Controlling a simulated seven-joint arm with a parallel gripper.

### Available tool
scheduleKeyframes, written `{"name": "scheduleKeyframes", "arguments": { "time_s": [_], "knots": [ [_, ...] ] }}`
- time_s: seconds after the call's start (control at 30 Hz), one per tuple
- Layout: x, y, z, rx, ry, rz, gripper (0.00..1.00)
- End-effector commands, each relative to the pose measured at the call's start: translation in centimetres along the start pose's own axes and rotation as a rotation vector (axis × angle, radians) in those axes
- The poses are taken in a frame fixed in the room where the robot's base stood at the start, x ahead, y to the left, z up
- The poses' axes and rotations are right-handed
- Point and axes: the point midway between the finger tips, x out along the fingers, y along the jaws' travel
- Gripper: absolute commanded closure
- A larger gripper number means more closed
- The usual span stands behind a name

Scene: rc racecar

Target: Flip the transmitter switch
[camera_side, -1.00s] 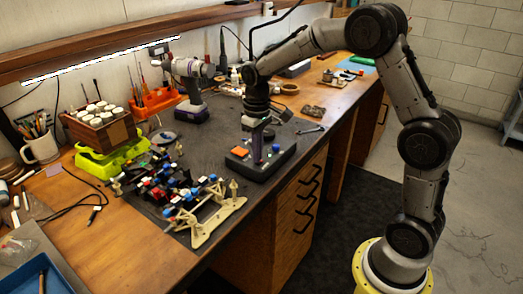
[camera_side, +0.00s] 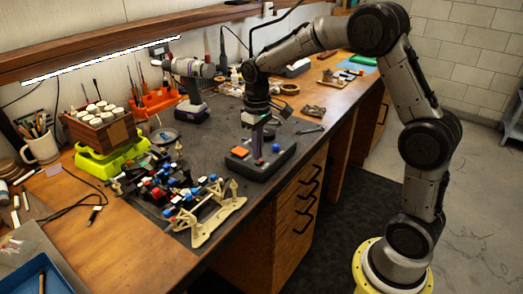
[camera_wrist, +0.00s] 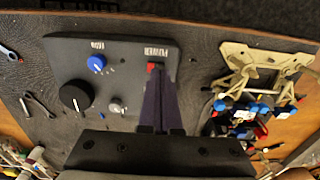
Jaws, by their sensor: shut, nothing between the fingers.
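The transmitter (camera_side: 262,168) is a dark box on the bench mat, in the middle of the side view. Its panel (camera_wrist: 130,55) shows a red switch (camera_wrist: 155,67) under the POWER label, a blue knob (camera_wrist: 96,63), a black knob (camera_wrist: 75,97) and a grey knob (camera_wrist: 116,104). In the side view the switch (camera_side: 240,152) looks orange-red. My gripper (camera_side: 257,156) points down over the transmitter, its purple fingers together and empty. In the wrist view the fingertips (camera_wrist: 160,78) are right beside the switch and partly overlap it; I cannot tell whether they touch it.
A racecar kit with wooden stands (camera_side: 215,220) lies just left of the transmitter. A cordless drill (camera_side: 192,90) stands behind it to the left. Wrenches (camera_wrist: 38,104) lie on the mat on the transmitter's other side. The bench's front edge is close to the transmitter.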

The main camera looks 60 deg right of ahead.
Motion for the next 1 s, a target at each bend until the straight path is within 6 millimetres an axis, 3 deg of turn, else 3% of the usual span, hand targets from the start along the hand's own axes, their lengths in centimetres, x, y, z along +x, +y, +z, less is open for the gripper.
{"name": "scheduleKeyframes", "arguments": {
  "time_s": [0.63, 1.0],
  "knots": [
    [-4.8, 0.0, 0.0, 0.000, 0.002, 0.000, 1.00],
    [-5.3, 0.0, 0.0, 0.000, 0.001, 0.000, 1.00]
  ]
}}
